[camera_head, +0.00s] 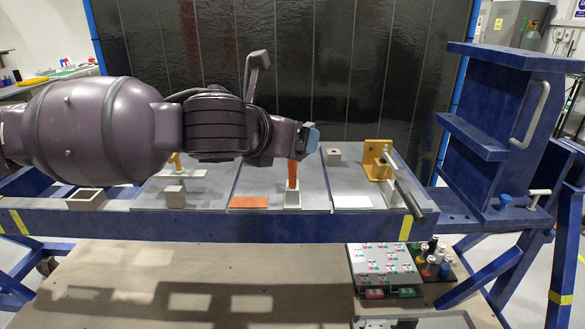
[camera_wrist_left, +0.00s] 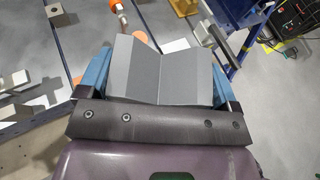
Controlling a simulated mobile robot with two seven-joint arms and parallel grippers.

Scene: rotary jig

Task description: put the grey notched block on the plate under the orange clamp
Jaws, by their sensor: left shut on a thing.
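The grey notched block (camera_wrist_left: 160,68) fills the middle of the left wrist view, its V-shaped notch showing between two slanted faces. My left gripper (camera_wrist_left: 158,82) is shut on it, with a blue finger at either side. In the head view, the left gripper (camera_head: 312,138) is above the table in front of the dark panel, and I cannot make out the block there. An orange upright part (camera_head: 293,173), perhaps the orange clamp, stands just below the gripper, its top partly hidden by it. A white plate (camera_head: 352,201) lies to its right. The right gripper is not in view.
A flat orange plate (camera_head: 249,202) lies left of the upright. A yellow bracket (camera_head: 378,160) with a metal lever stands at the right. Small grey blocks (camera_head: 174,196) and (camera_head: 333,155) sit on the table. A blue frame (camera_head: 510,135) rises at the right end.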

